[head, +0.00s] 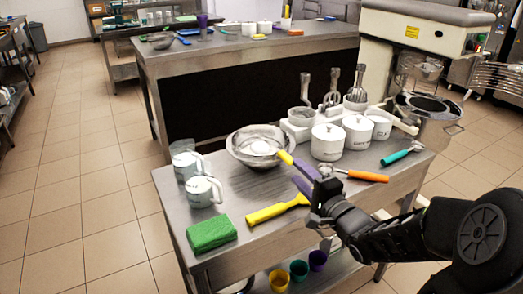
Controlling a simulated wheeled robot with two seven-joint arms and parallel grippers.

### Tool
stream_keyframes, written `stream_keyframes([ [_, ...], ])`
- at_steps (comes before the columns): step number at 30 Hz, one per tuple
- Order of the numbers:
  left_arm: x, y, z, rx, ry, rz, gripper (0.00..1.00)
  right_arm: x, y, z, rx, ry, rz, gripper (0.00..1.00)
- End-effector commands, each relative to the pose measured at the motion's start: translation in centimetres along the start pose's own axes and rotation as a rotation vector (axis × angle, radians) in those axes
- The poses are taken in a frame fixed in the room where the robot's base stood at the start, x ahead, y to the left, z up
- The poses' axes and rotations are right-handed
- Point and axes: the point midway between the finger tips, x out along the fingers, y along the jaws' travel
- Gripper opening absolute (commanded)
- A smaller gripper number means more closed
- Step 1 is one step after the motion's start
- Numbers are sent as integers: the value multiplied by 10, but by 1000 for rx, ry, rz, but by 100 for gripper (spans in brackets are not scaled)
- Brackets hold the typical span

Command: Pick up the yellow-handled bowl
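A wide silver bowl (249,137) sits upright on the near steel table, with a smaller pale round shape inside it. A short yellow handle (286,158) sticks out over its right rim, pointing toward my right gripper. My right gripper (298,173) is just right of the bowl, above the table. Its two purple fingers look spread apart, with nothing clearly between them. The upper finger overlaps the end of the yellow handle in the picture; I cannot tell whether they touch. My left gripper is out of view.
The near table (240,262) also holds two clear measuring jugs (203,191), a green sponge (212,233), a yellow spatula (277,208), an orange-handled scoop (366,176), a teal-handled scoop (401,153) and white canisters (327,143). A machine (405,38) stands behind on the right.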

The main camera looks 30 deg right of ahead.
Motion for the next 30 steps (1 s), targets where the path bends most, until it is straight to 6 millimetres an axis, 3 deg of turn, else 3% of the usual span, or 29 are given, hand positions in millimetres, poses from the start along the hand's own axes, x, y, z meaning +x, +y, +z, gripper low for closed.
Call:
stream_keyframes([
  [10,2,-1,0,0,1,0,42,25,0,1,-1,-2,1,38],
  [21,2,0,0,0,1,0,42,30,0,1,-1,-1,1,38],
  [30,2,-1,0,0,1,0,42,70,-1,3,-2,-2,1,38],
])
